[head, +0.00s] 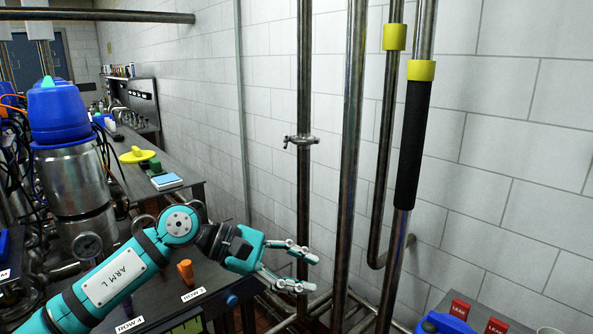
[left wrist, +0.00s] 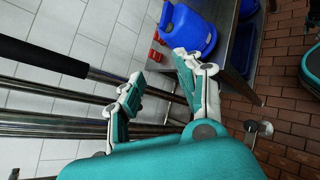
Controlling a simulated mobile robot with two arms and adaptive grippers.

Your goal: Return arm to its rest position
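My left arm, teal with an "ARM L" label, comes in from the lower left of the head view. My left gripper (head: 312,272) is at its end, beside the vertical pipes. Its two fingers stand apart with nothing between them. The left wrist view also shows the open gripper (left wrist: 155,85), with pipes behind the fingers. No contact with the pipes can be made out. My right arm and right gripper are not in view.
Vertical metal pipes (head: 355,130) stand right of the gripper, one with a black sleeve (head: 411,145). Below the arm are a dark bench with an orange handle (head: 185,271). A blue-topped metal vessel (head: 75,175) stands left. A blue container (left wrist: 190,28) and red tags (head: 460,308) are at right.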

